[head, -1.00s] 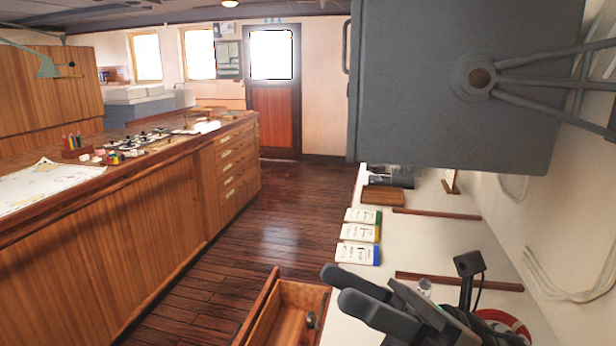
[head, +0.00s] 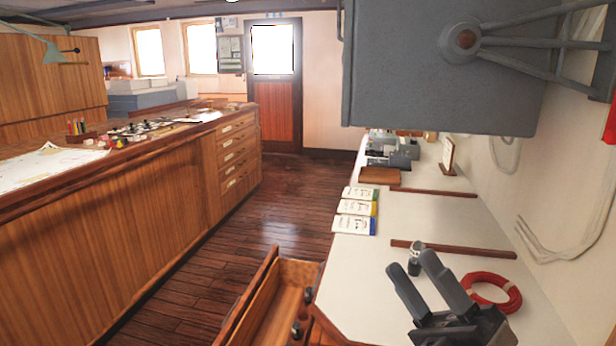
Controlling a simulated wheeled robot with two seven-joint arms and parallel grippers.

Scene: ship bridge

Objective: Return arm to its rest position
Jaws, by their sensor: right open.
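My right gripper (head: 428,281) shows at the lower right of the head view. Its two dark fingers stand apart and point up and away, with nothing between them. It is over the near part of the white counter (head: 395,258), left of a red ring-shaped coil (head: 508,292). A small bottle-like item (head: 415,262) stands just beyond the fingertips. My left gripper is not in view.
An open wooden drawer (head: 262,300) juts out at the bottom middle. Several cards (head: 355,211) and wooden strips (head: 432,192) lie on the counter. A large grey box (head: 440,90) hangs above it. The wooden floor (head: 285,205) is clear.

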